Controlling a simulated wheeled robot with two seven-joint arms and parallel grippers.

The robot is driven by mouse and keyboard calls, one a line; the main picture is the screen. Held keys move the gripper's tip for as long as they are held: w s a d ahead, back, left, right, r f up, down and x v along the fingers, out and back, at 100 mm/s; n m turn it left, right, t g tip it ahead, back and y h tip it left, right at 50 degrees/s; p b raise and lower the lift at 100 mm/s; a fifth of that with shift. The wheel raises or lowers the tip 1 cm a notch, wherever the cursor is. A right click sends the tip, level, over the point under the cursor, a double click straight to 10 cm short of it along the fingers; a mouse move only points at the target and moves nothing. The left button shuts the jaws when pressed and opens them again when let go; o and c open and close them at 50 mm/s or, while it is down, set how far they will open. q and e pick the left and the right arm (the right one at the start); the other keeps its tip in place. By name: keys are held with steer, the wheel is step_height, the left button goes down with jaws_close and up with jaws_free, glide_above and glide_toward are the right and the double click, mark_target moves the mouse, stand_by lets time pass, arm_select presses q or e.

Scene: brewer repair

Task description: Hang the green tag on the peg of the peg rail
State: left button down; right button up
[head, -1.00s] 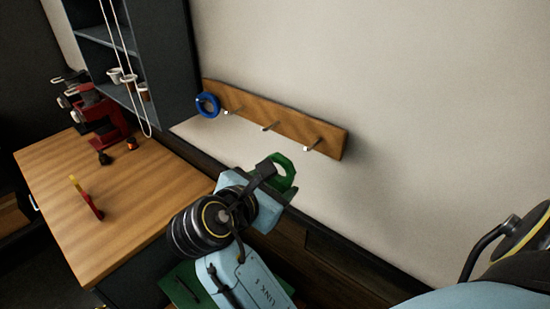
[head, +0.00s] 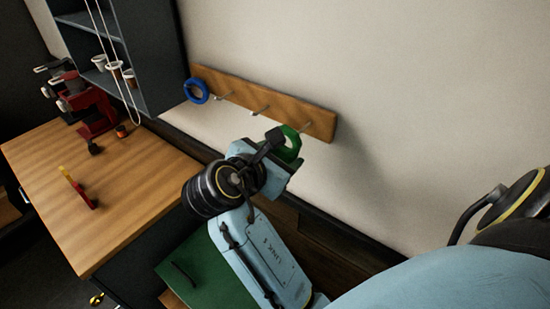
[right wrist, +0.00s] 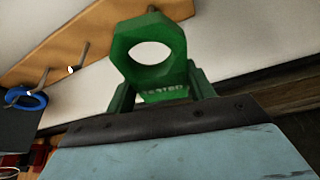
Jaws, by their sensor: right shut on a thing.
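My right gripper (head: 277,143) is shut on the green tag (head: 291,151) and holds it just below and in front of the right end of the wooden peg rail (head: 283,107). The tag partly shows behind the jaw in the head view. In the right wrist view the tag (right wrist: 176,42) stands up from the jaws with its hole facing the camera. It overlaps the rail (right wrist: 95,32) there, with a peg tip just above it. The right peg (head: 308,125) and the middle peg (head: 261,111) look bare. I cannot tell whether the tag touches a peg. My left gripper is out of view.
A blue ring (head: 196,91) hangs on the rail's left end. A wooden counter (head: 130,205) at the left holds a red machine (head: 98,117) and a red and yellow item (head: 77,188). A dark shelf (head: 150,60) stands left of the rail. The wall right of the rail is clear.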

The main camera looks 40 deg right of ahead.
steer(key=shift+d+r+x, duration=0.1)
steer(key=shift+r+x, duration=0.05)
steer(key=shift+x, duration=1.25)
steer(key=shift+d+r+x, duration=0.1)
steer(key=shift+r+x, duration=0.1)
steer(key=shift+x, duration=1.25)
steer(key=shift+s, duration=0.15)
steer(key=o, duration=1)
steer(key=shift+o, duration=0.2)
